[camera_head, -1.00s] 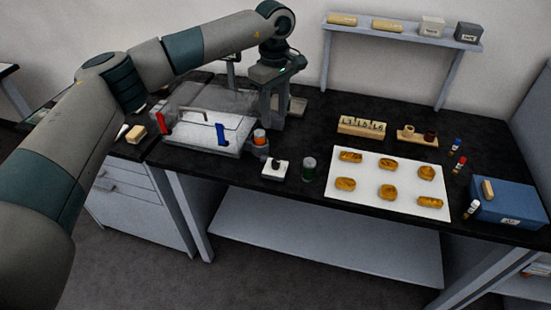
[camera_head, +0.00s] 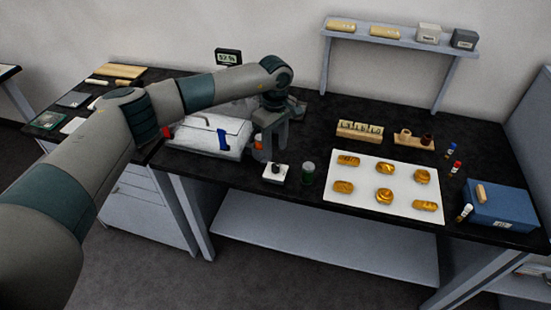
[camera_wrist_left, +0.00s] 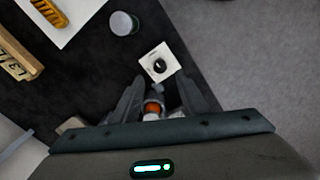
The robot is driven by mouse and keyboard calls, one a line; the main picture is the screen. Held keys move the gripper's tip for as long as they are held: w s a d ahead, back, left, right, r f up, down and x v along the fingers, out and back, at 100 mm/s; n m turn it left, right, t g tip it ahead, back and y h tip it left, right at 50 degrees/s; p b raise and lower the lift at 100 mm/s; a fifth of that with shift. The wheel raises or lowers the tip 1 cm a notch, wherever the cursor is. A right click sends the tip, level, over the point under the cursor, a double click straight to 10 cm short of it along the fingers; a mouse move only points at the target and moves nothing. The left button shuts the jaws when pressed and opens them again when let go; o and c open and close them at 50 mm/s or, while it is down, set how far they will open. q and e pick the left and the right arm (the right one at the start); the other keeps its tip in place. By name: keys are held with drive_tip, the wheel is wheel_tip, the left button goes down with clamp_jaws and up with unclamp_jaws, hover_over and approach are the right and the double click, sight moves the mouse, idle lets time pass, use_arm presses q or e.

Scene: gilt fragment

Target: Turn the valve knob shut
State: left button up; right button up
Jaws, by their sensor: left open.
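An orange-topped round knob (camera_head: 258,142) stands at the right side of the white box with a blue handle (camera_head: 198,146). In the left wrist view the orange knob (camera_wrist_left: 153,107) shows between the fingers of my left gripper (camera_wrist_left: 160,85). That gripper (camera_head: 270,148) is open, pointing down, its fingers on either side of the knob; I cannot tell whether they touch it. A white block (camera_head: 276,177) with a black knob on top stands just in front, outside the fingers. My right gripper is not in view.
A green-and-white jar (camera_head: 308,172) stands right of the white block. A white sheet (camera_head: 333,207) with several golden pieces lies further right, near a blue box (camera_head: 505,208). A small display (camera_head: 228,57) stands behind my arm.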

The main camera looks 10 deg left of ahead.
sight(276, 165)
use_arm(q)
wheel_tip(276, 165, down, 8)
drive_tip(key=shift+r+p, duration=0.2)
drive_tip(key=shift+p, duration=1)
drive_tip(key=shift+c, duration=0.2)
clamp_jaws()
